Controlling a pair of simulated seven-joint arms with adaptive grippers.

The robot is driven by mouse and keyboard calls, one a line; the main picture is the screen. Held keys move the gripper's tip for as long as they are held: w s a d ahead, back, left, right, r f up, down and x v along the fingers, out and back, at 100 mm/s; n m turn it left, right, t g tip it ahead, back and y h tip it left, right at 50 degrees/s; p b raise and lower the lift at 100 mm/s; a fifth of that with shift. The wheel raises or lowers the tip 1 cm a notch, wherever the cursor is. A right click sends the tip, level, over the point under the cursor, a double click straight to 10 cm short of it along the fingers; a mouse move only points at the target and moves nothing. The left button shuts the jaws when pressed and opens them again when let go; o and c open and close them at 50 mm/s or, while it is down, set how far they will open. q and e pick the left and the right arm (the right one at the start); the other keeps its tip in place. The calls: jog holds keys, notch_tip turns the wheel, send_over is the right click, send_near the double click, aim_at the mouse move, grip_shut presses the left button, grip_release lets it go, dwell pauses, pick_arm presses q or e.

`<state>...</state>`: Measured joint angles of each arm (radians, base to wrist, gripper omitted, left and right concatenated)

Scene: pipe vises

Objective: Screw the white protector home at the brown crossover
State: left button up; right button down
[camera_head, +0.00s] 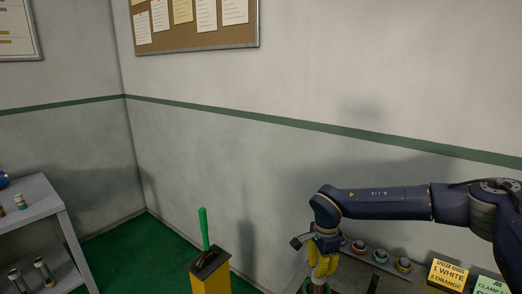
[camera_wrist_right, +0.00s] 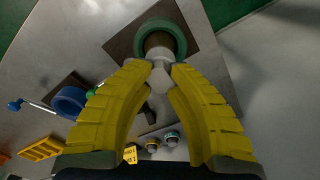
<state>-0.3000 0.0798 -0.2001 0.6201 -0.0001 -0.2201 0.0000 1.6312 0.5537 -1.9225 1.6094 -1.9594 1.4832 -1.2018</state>
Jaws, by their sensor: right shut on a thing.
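The brown crossover (camera_wrist_right: 158,40) sits inside a green ring-shaped vise (camera_wrist_right: 181,36) in the right wrist view. The white protector (camera_wrist_right: 160,78) is at the crossover's near end, between my fingertips. My right gripper (camera_wrist_right: 163,68) has its yellow fingers shut on the protector. Whether the threads are engaged cannot be seen. In the head view my right gripper (camera_head: 322,270) points down over the green vise (camera_head: 311,288) at the bottom edge, and its fingers hide the protector and crossover. My left gripper is in neither view.
A blue vise ring (camera_wrist_right: 70,101) and a yellow rack (camera_wrist_right: 41,149) lie left in the wrist view. A yellow stand with a green lever (camera_head: 204,228) and a grey shelf (camera_head: 45,205) are left.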

jog(key=m, duration=0.7)
jog(key=shift+m, duration=0.3)
jog(key=m, duration=0.4)
jog(key=shift+m, duration=1.2)
jog(key=shift+m, duration=1)
jog(key=m, duration=0.6)
jog(key=shift+m, duration=0.3)
jog(key=m, duration=0.5)
jog(key=shift+m, duration=0.3)
